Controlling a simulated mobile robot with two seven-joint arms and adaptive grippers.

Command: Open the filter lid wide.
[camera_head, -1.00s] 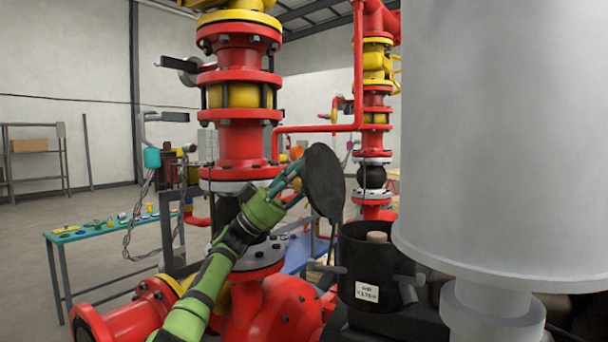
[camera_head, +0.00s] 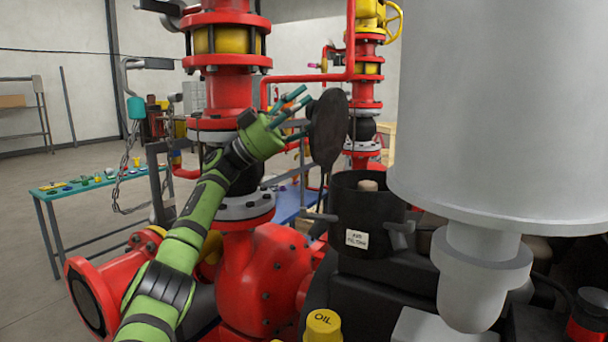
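The filter lid (camera_head: 328,126) is a dark round disc. It stands up on edge on the left side of the black filter housing (camera_head: 372,222), well clear of its mouth. A tan filter part (camera_head: 368,186) shows in the open mouth, and a white label is on the housing's front. My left gripper (camera_head: 300,113), green with teal fingers, is just left of the lid, with its fingers spread and nothing between them. Its fingertips are close to the lid's left edge; I cannot tell whether they touch. My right gripper is not in view.
A large grey cylinder (camera_head: 500,110) fills the right side close to the housing. Red pump piping (camera_head: 265,275) stands behind my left arm. A yellow oil cap (camera_head: 323,326) is at the bottom. A green-topped table (camera_head: 70,186) with small parts stands far left.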

